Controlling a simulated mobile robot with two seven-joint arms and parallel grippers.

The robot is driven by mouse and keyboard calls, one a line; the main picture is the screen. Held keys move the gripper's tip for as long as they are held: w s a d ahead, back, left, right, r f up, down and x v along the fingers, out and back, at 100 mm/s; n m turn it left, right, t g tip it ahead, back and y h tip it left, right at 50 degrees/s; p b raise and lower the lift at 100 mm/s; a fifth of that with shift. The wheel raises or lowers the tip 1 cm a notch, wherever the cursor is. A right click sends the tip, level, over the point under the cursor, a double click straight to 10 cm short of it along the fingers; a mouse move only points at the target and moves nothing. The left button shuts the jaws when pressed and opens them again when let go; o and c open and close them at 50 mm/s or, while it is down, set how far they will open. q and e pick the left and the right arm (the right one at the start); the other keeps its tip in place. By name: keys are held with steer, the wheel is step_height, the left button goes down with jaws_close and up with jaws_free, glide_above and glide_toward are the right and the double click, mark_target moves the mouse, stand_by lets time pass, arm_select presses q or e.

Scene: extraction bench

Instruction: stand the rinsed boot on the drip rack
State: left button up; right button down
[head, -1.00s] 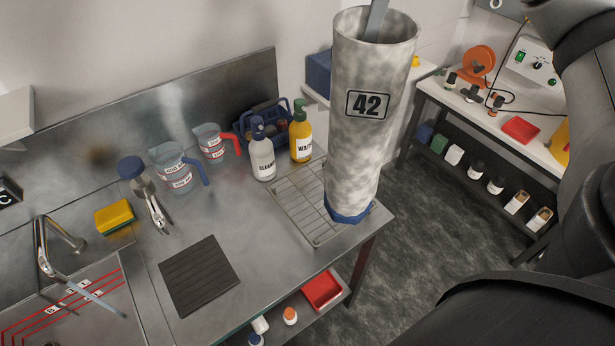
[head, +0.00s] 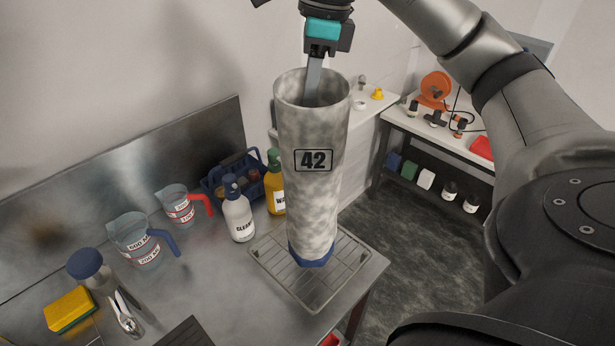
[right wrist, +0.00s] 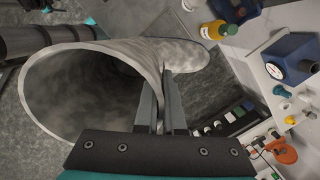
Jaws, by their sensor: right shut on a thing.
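The boot (head: 312,190) is a tall, mottled grey-white tube marked 42, with a blue bottom end. It is upright in the head view, its open top facing up. The drip rack (head: 345,265) is a wire grid in a shallow metal tray at the bench's right end. The boot's bottom end appears over the middle of the rack; I cannot tell whether it touches the wires. My right gripper (head: 314,85) is shut on the boot's top rim, one finger inside the opening. The right wrist view also shows the fingers (right wrist: 164,100) pinching the boot's wall (right wrist: 110,55). My left gripper is not in view.
A spray bottle (head: 238,215) and a yellow bottle (head: 275,185) stand close behind the rack's left side. The bench ends just right of the rack.

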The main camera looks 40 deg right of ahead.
step_height(320, 180, down, 10)
steer(key=shift+b, duration=1.2)
steer(key=shift+w+f, duration=0.1)
steer(key=shift+f, duration=2.35)
steer(key=shift+f, duration=0.15)
steer(key=c, duration=1.4)
jaws_free()
steer(key=shift+f, duration=0.1)
steer(key=o, duration=0.4)
